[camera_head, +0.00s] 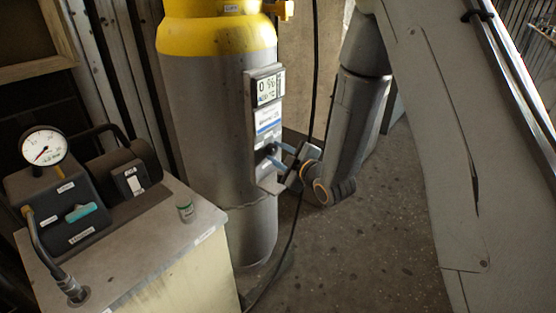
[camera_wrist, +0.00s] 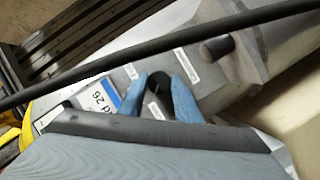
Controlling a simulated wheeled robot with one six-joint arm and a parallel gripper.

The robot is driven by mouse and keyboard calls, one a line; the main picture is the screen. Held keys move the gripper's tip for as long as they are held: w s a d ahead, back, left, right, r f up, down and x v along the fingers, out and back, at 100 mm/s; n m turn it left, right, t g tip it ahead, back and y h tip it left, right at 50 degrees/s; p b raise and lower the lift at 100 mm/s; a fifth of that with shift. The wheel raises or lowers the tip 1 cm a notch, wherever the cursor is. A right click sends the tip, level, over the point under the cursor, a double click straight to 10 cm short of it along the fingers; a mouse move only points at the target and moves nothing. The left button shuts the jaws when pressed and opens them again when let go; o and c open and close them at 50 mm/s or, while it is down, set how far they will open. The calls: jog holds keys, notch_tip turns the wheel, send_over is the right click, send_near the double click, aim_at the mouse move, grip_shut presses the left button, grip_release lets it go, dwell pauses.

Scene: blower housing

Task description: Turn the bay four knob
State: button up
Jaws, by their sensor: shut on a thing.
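The knob (camera_wrist: 159,82) is small, round and black, on a grey panel (camera_head: 264,97) fixed to the side of a tall grey cylinder (camera_head: 210,110) with a yellow top. My gripper (camera_head: 275,154) reaches the lower part of this panel from the right. In the wrist view my gripper (camera_wrist: 158,90) has its two blue fingers on either side of the knob, shut on it. Part of the knob is hidden between the fingers. A blue-and-white label (camera_wrist: 102,98) lies left of the fingers in the wrist view.
A black cable (camera_head: 301,180) hangs beside the cylinder and crosses the wrist view in front of the panel. Floor (camera_head: 360,250) is clear at lower right.

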jog(key=shift+a+f+n+t+b, duration=0.15)
jog(key=shift+n+t+b, duration=0.65)
jog(key=shift+n+b, duration=0.95)
jog(key=shift+b, duration=0.3)
jog(key=o, duration=1.1)
jog(key=shift+c, duration=0.2)
jog(key=v, duration=0.8)
jog(key=shift+b, duration=0.4)
jog(key=shift+w, duration=0.1)
